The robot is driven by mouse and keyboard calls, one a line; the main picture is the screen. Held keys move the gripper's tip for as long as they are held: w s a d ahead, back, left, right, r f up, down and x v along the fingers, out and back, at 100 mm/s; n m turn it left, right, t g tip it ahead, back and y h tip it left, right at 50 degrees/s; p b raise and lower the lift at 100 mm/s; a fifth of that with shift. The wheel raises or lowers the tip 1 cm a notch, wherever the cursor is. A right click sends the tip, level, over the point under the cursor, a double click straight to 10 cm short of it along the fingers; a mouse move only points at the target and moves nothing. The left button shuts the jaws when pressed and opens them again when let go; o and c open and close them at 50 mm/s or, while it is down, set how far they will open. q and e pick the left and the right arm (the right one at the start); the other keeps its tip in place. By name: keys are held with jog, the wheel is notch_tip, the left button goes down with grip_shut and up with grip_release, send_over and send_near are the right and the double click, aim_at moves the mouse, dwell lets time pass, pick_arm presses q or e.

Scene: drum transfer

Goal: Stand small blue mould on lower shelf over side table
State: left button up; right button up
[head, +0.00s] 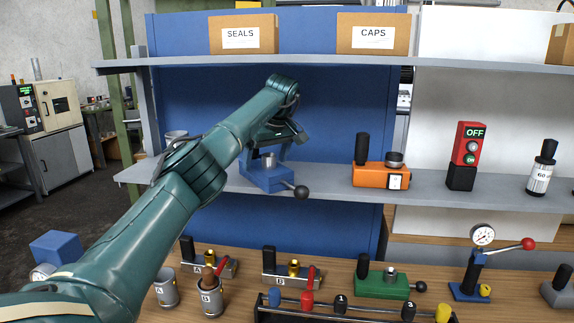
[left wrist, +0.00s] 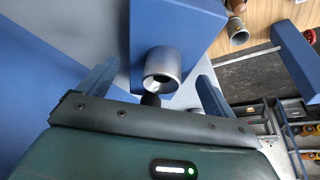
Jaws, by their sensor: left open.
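The small blue mould (head: 266,181), a blue block with a steel cylinder on top and a black ball lever, is on the lower shelf (head: 330,190), near its front edge. It looks upright. My left gripper (head: 277,138) is just above and behind it, open. In the left wrist view the mould's blue body (left wrist: 178,25) and steel cylinder lie ahead of my left gripper (left wrist: 155,88), with the cylinder between the parted fingers. No finger clearly touches it. The side table (head: 335,262) is below the shelf. My right gripper is out of view.
An orange device (head: 381,174), a red switch box (head: 468,150) and a white bottle (head: 541,168) stand to the right on the lower shelf. The upper shelf (head: 320,59) hangs above my arm. Several fixtures, including a green mould (head: 383,283), crowd the table.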

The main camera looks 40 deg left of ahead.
pick_arm(q)
jog(key=shift+v, duration=1.25)
jog(key=s+d+b, duration=0.1)
jog(key=d, duration=0.2)
jog(key=s+d+b, duration=0.1)
jog(key=d, duration=0.3)
jog(key=s+d+b, duration=0.1)
jog(key=d, duration=0.3)
jog(key=shift+r, duration=0.1)
jog(key=shift+s+d, duration=0.2)
jog(key=shift+d, duration=0.1)
